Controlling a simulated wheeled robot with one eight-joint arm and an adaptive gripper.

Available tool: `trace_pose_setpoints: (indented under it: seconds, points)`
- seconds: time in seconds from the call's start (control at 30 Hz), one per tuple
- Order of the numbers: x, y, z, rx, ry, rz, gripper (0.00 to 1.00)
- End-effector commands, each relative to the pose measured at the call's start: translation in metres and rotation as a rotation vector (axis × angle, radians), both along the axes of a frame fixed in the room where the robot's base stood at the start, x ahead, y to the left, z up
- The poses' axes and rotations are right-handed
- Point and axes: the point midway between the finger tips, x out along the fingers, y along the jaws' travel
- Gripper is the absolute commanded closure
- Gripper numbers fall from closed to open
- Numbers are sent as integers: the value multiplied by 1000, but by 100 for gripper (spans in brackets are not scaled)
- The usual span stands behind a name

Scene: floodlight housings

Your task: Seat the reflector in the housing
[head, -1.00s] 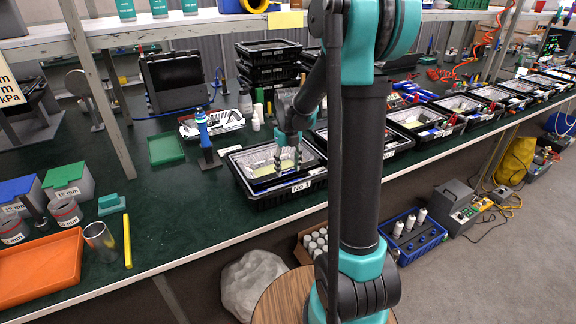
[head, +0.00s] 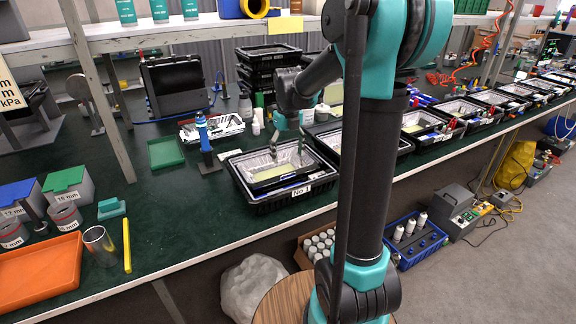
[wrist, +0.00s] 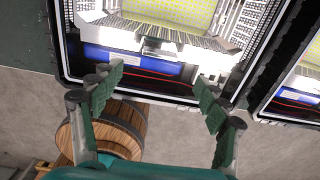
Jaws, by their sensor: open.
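The black housing (head: 263,207), labelled "No 1", stands on the green bench in the head view. Its near part with a pale rim shows in the wrist view (wrist: 75,72). The silver faceted reflector (wrist: 125,30) lies inside the housing, around a yellow panel (wrist: 180,12); it also shows in the head view (head: 247,164). I cannot tell whether it is fully down. A blue part and red wires lie along the housing's near side. My gripper (wrist: 160,92) is open and empty, above the housing's near part. In the head view my gripper (head: 289,152) hangs above the housing.
More black housings (head: 425,121) stand in a row to the right. A blue tool on a stand (head: 205,140) and a green tray (head: 166,151) are to the left. An orange tray (head: 40,270) is at front left. Stacked black trays (head: 268,55) stand behind.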

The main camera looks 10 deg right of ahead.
Motion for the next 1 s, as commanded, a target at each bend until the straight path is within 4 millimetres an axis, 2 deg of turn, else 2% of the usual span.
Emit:
trace_pose_setpoints:
  seconds: [0.1, 0.2, 0.4, 0.8, 0.87, 1.0]
  points:
    - [-1, 0, 21, 0, 0, 0, 25]
    - [0, 0, 34, 0, 0, 0, 25]
    - [0, 0, 46, 0, 0, 0, 25]
    - [-2, -1, 45, 0, -3, 21, 25]
    - [-6, -2, 43, 1, -9, 66, 25]
    - [-22, -6, 32, -3, -39, 289, 25]
